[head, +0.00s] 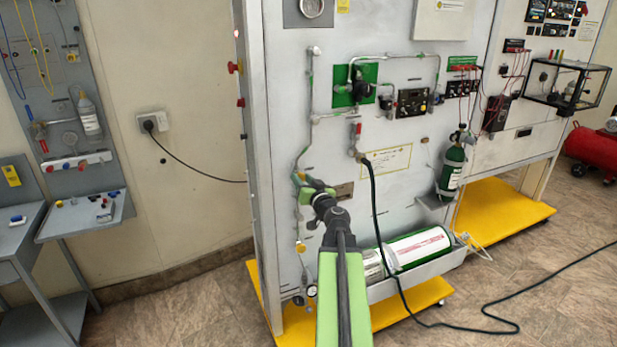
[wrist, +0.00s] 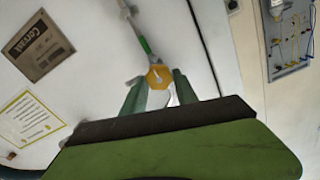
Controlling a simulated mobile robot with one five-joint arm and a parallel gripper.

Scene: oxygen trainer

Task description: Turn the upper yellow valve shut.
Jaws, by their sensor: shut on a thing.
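The upper yellow valve (wrist: 160,77) shows in the wrist view as a yellow knob on a thin pipe with a green band. My gripper (wrist: 160,90) is shut on it, one finger on each side. A small white part shows between the fingers below the knob. In the head view my gripper (head: 301,182) reaches the pipe at the left side of the panel and hides the valve there. A lower yellow fitting (head: 301,247) sits further down the same pipe, apart from my gripper.
A green and white cylinder (head: 418,248) lies in a grey tray low on the panel, right of my arm. A black hose (head: 374,205) hangs from the panel to the floor. A small upright green cylinder (head: 453,166) stands further right. Yellow base plates (head: 500,208) jut out at floor level.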

